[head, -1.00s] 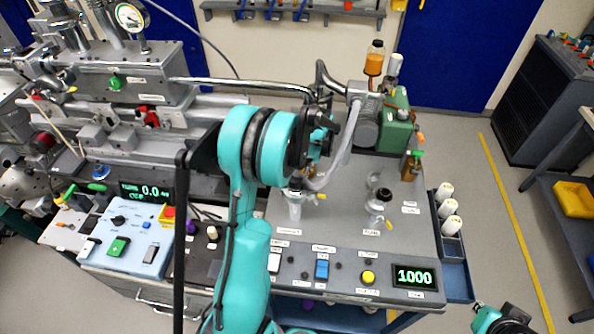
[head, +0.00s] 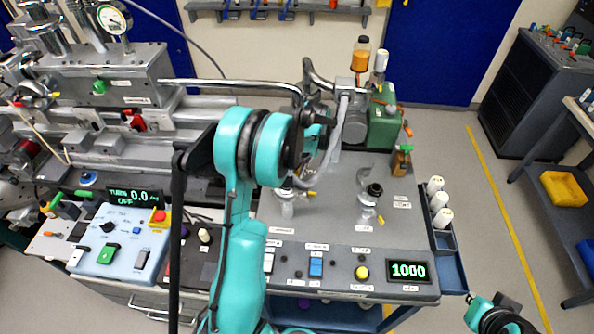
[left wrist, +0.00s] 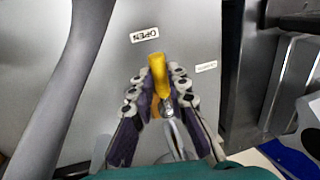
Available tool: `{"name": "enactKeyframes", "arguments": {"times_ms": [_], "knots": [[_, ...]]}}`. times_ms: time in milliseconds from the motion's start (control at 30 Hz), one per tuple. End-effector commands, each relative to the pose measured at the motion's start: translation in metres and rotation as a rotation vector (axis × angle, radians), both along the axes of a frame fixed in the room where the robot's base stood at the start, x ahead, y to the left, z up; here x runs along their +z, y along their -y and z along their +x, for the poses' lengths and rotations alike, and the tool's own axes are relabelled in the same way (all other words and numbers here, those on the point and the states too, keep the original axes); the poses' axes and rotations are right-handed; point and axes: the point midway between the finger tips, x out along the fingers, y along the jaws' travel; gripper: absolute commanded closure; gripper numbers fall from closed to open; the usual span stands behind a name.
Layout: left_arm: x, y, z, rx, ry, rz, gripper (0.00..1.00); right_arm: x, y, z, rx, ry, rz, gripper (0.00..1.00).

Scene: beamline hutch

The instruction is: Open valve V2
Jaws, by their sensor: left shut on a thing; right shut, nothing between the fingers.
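In the left wrist view a yellow lever handle (left wrist: 158,75) sits between the fingers of my left gripper (left wrist: 160,88), which is shut on it. A label reading OPEN (left wrist: 144,35), upside down, lies just beyond the handle's tip. In the head view my teal left arm hides this gripper and the held lever. Two valves with yellow levers show on the grey top: a left one (head: 287,203) and a right one (head: 369,207). Their labels are too small to read, so I cannot tell which valve is V2. My right gripper (head: 500,318) is at the bottom right, away from the valves.
A grey hose (head: 333,155) and a green pump (head: 384,125) stand behind the valves. A control strip with a display reading 1000 (head: 408,270) runs along the front. A blue-grey side tray (head: 452,262) holds white cylinders.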

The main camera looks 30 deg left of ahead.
Motion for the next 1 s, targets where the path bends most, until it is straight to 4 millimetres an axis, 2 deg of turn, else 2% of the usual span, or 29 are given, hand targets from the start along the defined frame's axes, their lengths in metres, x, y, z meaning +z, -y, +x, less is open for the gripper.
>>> {"name": "enactKeyframes", "arguments": {"times_ms": [100, 133, 200, 567, 667, 1000], "knots": [[0.000, 0.000, 0.001, 0.001, 0.002, 0.000, 1.00, 0.000, 0.000, 0.000, 0.000, 0.000, 0.000, 1.00], [0.000, 0.000, 0.001, 0.001, 0.002, 0.000, 0.77, 0.000, 0.000, 0.000, 0.000, 0.000, 0.000, 1.00], [0.001, 0.000, 0.001, 0.000, 0.002, 0.000, 0.63, 0.000, 0.000, 0.000, 0.000, 0.000, 0.000, 1.00], [0.005, 0.001, 0.001, -0.001, 0.001, 0.000, 0.63, 0.000, 0.000, 0.000, 0.000, 0.000, 0.000, 1.00], [0.017, 0.003, 0.002, -0.001, 0.001, 0.000, 0.63, 0.000, 0.000, 0.000, 0.000, 0.000, 0.000, 1.00], [0.088, 0.016, 0.009, -0.002, 0.001, -0.001, 0.63, 0.000, 0.000, 0.000, 0.000, 0.000, 0.000, 1.00]]}}
